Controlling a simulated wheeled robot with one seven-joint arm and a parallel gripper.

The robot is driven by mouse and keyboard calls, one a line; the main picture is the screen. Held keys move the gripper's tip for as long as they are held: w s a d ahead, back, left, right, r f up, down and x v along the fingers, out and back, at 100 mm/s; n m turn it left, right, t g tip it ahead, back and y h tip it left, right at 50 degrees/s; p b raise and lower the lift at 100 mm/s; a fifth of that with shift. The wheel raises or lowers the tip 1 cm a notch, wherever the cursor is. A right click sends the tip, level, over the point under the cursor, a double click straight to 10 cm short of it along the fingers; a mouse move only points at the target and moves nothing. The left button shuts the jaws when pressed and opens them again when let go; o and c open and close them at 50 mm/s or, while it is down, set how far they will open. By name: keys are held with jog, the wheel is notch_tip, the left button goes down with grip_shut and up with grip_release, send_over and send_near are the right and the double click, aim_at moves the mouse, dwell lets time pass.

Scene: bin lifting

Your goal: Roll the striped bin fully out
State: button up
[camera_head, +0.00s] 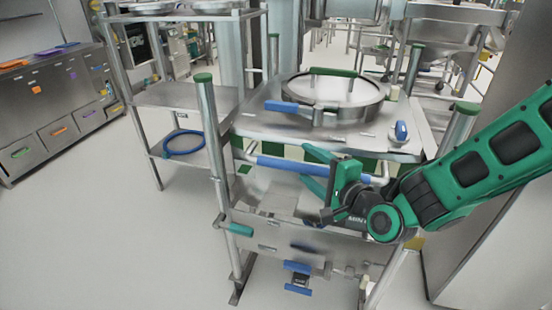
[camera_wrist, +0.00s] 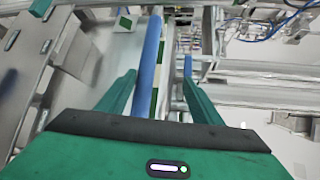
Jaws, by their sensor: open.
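The striped bin (camera_head: 246,152), green and white, sits under the steel top of the frame and is mostly hidden by it and by my arm. A blue-gripped bar handle (camera_head: 290,168) runs across its front. My green gripper (camera_head: 308,166) is at the right part of this handle, fingers pointing left and open. In the wrist view, the blue bar (camera_wrist: 147,65) runs lengthwise between the spread fingers of my gripper (camera_wrist: 160,75), closer to the left finger. Contact with the bar cannot be told.
A round lidded vessel (camera_head: 333,98) with a blue handle stands on the steel top. A steel shelf (camera_head: 183,97) with a blue ring (camera_head: 184,143) stands to the left. Steel cabinets (camera_head: 55,105) line the far left. The floor (camera_head: 110,230) at front left is clear.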

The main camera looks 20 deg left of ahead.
jog(key=s+a+r, duration=0.2)
jog(key=shift+s+r, duration=0.25)
jog(key=shift+r, duration=0.15)
jog(key=shift+c, duration=0.2)
jog(key=s+a+r, duration=0.4)
jog(key=s, duration=0.3)
jog(key=shift+s+a+r, duration=0.15)
jog(key=shift+r, duration=0.25)
